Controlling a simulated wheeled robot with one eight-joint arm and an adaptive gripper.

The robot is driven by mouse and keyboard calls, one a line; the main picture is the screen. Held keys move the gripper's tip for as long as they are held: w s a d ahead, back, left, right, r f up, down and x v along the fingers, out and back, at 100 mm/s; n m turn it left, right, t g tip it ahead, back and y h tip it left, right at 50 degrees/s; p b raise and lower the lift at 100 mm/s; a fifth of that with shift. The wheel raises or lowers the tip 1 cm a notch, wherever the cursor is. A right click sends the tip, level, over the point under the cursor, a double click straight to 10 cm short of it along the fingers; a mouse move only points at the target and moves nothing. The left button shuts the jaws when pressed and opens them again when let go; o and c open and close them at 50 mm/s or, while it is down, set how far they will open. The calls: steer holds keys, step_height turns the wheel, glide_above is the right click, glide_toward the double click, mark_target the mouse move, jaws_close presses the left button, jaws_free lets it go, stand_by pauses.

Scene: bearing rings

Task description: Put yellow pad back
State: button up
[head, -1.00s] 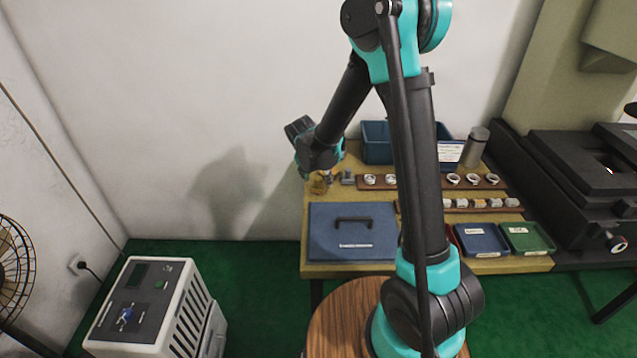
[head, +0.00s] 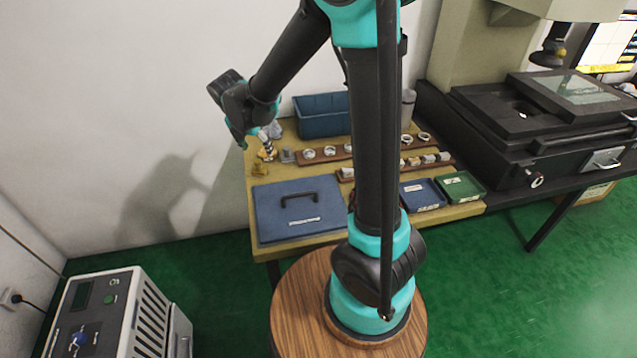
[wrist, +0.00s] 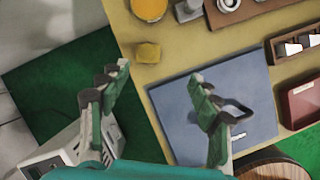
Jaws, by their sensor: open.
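A small yellow block-like pad (head: 259,169) lies on the table's left edge, behind the blue case. It also shows in the wrist view (wrist: 148,52), flat on the tabletop and apart from the fingers. My gripper (wrist: 159,74) is open with nothing between its fingers, above the table. In the head view my gripper (head: 263,140) is over the table's back left corner, a little above and behind the pad. A round orange-yellow object (wrist: 150,8) stands beyond the pad, cut off by the top of the wrist view.
A blue case (head: 285,220) with a black handle fills the front left of the table. Wooden strips (head: 325,156) hold metal rings behind it. A blue bin (head: 318,116) stands at the back. Blue (head: 422,196) and green (head: 460,188) trays lie at the right.

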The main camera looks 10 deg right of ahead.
steer(key=s+d+f+m, duration=0.1)
steer(key=s+d+m, duration=0.5)
steer(key=m, duration=0.3)
steer(key=s+d+f+m+y, duration=0.1)
steer(key=s+d+m, duration=0.5)
steer(key=m, duration=0.4)
steer(key=s+d+f+m, duration=0.1)
steer(key=s+d+m, duration=0.5)
steer(key=s+m, duration=0.2)
steer(key=shift+s+d+f+m+y, duration=0.15)
steer(key=shift+d+f+m+y, duration=0.25)
steer(key=shift+m, duration=0.5)
steer(key=shift+s+f+m, duration=0.1)
steer(key=shift+s+m, duration=0.15)
steer(key=shift+m, duration=0.15)
